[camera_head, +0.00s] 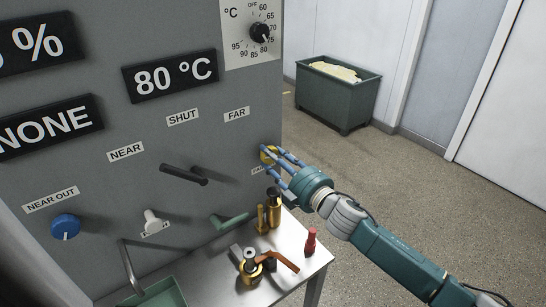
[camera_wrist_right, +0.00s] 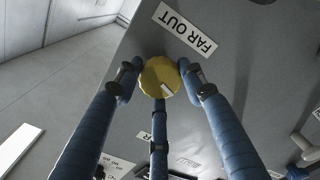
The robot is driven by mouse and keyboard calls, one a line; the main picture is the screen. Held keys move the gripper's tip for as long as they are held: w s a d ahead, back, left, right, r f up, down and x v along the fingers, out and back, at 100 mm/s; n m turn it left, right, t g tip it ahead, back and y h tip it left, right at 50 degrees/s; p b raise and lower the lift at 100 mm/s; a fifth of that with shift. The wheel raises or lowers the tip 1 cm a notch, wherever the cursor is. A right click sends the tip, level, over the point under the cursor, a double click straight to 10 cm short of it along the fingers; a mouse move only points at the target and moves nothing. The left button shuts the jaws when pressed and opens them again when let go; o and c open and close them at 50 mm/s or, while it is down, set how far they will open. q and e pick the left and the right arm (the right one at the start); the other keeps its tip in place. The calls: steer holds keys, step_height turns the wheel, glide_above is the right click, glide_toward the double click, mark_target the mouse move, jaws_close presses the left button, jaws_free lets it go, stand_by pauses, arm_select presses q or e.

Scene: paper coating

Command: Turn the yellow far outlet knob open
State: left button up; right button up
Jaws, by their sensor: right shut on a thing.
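The yellow far outlet knob (camera_head: 268,154) sits near the right edge of the grey machine panel in the head view. In the right wrist view the knob (camera_wrist_right: 160,77) shows whole, with a pale pointer mark at its lower part, beside the "FAR OUT" label (camera_wrist_right: 184,29). My right gripper (camera_head: 277,158) is shut on the knob, its blue fingers around the rim. In the wrist view the gripper (camera_wrist_right: 160,80) has fingers on the knob's left and right sides and one below. My left gripper is not in view.
A blue knob (camera_head: 65,226) is at lower left on the panel and a black lever (camera_head: 184,174) at its middle. Below, a metal table (camera_head: 298,262) holds brass fittings and a red-topped item (camera_head: 311,240). A green bin (camera_head: 338,95) stands on open floor behind.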

steer(key=shift+f+n+p, duration=0.15)
steer(key=shift+n+p, duration=0.5)
steer(key=shift+n, duration=7.05)
steer(key=o, duration=1.2)
steer(key=shift+c, duration=0.2)
steer(key=v, duration=1.2)
